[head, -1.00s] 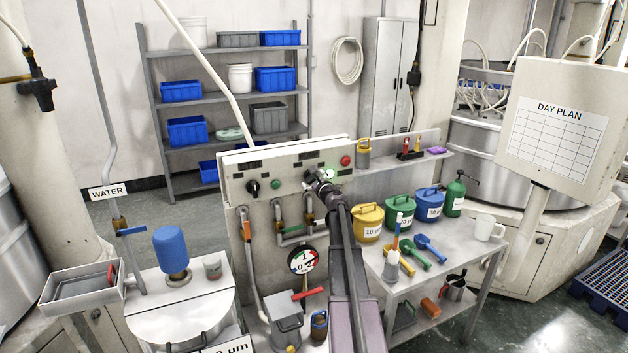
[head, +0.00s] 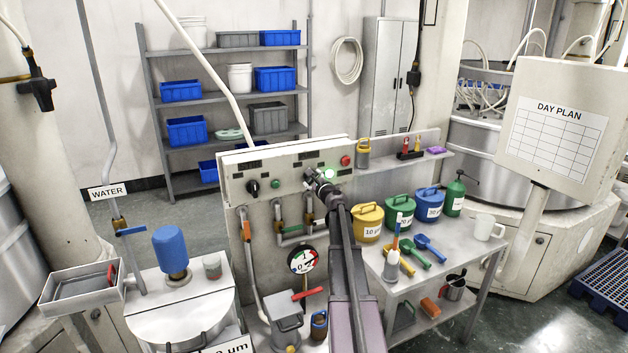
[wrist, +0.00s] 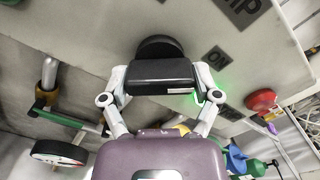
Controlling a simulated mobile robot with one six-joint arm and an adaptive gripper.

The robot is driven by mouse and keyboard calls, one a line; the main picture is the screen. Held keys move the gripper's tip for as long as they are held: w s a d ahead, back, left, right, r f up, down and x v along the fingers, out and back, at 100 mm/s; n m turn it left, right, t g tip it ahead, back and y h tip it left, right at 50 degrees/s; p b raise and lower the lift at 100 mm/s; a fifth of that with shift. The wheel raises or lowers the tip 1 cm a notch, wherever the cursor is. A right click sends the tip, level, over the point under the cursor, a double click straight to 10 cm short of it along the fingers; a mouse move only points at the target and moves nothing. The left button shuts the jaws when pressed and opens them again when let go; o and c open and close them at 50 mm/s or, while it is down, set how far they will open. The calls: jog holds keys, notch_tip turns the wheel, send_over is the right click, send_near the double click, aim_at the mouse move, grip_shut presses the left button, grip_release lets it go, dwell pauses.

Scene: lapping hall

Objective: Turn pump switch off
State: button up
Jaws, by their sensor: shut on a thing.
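The pump switch (wrist: 160,71) is a black rotary knob on the pale control panel. Its grip bar lies across the wrist view, with its round base behind it. An "ON" label (wrist: 215,58) is to its right, and a partly cut-off label ending in "mp" (wrist: 240,10) is above. My gripper (wrist: 160,84) is shut on the knob, one finger at each end of the bar. In the head view my gripper (head: 318,183) meets the panel and mostly hides the knob. A green lamp (head: 328,174) glows beside it.
A second dark knob (head: 253,187) and a green button (head: 275,183) are left on the panel. A red button (head: 345,160) is at right. Pipes and a gauge (head: 302,260) are below. Lidded pots (head: 367,222) stand on the right bench.

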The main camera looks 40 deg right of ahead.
jog(key=n, duration=1)
dwell(0.6)
jog(key=o, duration=1)
jog(key=shift+c, duration=0.2)
jog(key=shift+s, duration=0.15)
jog(key=v, duration=1.1)
jog(key=shift+s+a, duration=0.25)
jog(key=shift+s, duration=0.1)
